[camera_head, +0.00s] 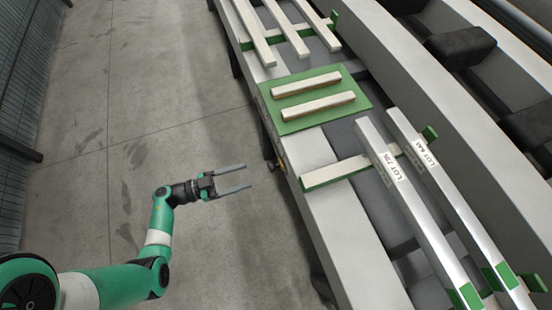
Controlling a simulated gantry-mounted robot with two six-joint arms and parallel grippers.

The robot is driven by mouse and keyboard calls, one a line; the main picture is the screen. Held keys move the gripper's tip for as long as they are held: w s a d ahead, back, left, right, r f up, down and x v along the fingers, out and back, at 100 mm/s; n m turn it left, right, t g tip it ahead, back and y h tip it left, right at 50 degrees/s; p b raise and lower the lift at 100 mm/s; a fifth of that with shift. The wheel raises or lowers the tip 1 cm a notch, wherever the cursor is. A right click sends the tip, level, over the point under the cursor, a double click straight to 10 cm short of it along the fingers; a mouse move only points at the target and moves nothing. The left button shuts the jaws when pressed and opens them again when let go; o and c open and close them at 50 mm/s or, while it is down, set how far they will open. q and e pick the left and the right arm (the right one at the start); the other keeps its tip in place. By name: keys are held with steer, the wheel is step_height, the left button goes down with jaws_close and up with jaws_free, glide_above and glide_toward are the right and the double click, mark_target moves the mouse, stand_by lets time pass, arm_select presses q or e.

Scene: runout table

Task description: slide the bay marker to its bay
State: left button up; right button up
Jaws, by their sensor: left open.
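My left gripper (247,177) is open and empty, its two grey fingers pointing right. In the picture it shows over the floor, left of the runout table (340,205), apart from everything on it. No piece is clearly labelled as the bay marker, so I cannot tell which one it is. A green board (358,97) lies on the table with two pale bars, an upper bar (306,84) and a lower bar (318,105). Below it a pale strip with a green side (330,173) lies crosswise, partly under a long bar. My right gripper is not in view.
Two long silvery bars, LOT 729 (410,210) and LOT 642 (455,205), lie lengthwise at the right. Several pale strips (254,30) lie at the table's top end, with a green upright piece (334,18). Dark blocks (459,46) stand farther right. The concrete floor (110,100) is clear.

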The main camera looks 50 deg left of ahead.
mark_target(271, 167)
arm_select(q)
steer(key=b+x, duration=0.1)
steer(key=x, duration=0.2)
steer(key=f+b+x, duration=0.1)
steer(key=b+x, duration=0.1)
steer(key=x, duration=0.1)
steer(key=b+x, duration=0.1)
steer(key=x, duration=0.3)
steer(key=shift+w+a+f, duration=0.15)
steer(key=shift+a+f, duration=0.2)
steer(key=shift+f, duration=0.05)
steer(key=shift+w+d+r, duration=0.1)
steer(key=shift+w, duration=0.25)
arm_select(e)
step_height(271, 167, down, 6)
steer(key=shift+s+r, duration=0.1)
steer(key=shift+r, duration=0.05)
arm_select(q)
jaws_close()
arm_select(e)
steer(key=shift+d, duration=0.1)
